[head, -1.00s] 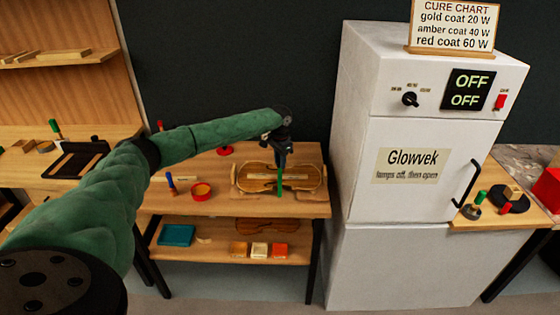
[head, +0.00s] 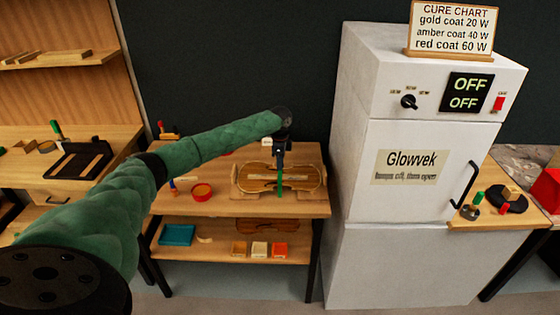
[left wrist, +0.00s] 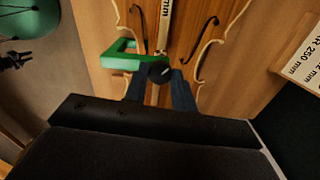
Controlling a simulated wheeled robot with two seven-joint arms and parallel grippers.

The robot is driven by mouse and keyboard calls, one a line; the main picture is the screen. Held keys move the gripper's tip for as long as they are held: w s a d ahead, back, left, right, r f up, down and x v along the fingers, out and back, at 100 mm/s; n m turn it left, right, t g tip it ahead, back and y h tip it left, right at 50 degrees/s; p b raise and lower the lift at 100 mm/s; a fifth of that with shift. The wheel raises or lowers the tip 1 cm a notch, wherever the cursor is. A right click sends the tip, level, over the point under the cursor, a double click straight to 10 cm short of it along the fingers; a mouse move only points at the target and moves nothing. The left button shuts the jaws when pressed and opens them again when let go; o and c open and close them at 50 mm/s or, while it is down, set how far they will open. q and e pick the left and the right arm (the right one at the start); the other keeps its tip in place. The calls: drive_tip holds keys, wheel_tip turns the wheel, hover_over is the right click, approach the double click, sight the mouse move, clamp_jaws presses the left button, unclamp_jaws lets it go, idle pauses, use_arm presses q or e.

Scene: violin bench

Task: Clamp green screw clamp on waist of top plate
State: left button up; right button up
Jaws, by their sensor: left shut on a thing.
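The top plate (head: 305,178), a violin-shaped wooden plate with f-holes, lies on the middle bench in the head view. It also shows in the left wrist view (left wrist: 222,20), with a pale strip marked "mm" (left wrist: 165,20) along its middle. My left gripper (head: 280,158) is over the waist, its fingers shut on the green screw clamp (left wrist: 118,56) near its dark knob. In the left wrist view, the clamp's green C-frame lies over the waist's left edge. Whether it touches the wood is unclear. A dark claw-like shape at that view's left edge may be my right gripper.
A red round tin (head: 202,191) stands left of the plate. The lower shelf holds a teal box (head: 177,235) and several small blocks. The white Glowvek cabinet (head: 405,250) stands close on the right.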

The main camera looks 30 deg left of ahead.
use_arm(q)
drive_tip(key=shift+m, duration=0.9)
drive_tip(key=m, duration=0.2)
drive_tip(key=shift+m, duration=0.4)
drive_tip(key=m, duration=0.4)
drive_tip(key=shift+m, duration=1.7)
use_arm(e)
drive_tip(key=shift+w+a+r, duration=0.1)
drive_tip(key=shift+a+r, duration=0.1)
drive_tip(key=shift+r, duration=0.35)
use_arm(q)
drive_tip(key=o, duration=1)
use_arm(e)
drive_tip(key=shift+s, duration=0.2)
use_arm(q)
drive_tip(key=shift+b, duration=0.3)
use_arm(e)
drive_tip(key=shift+f, duration=0.2)
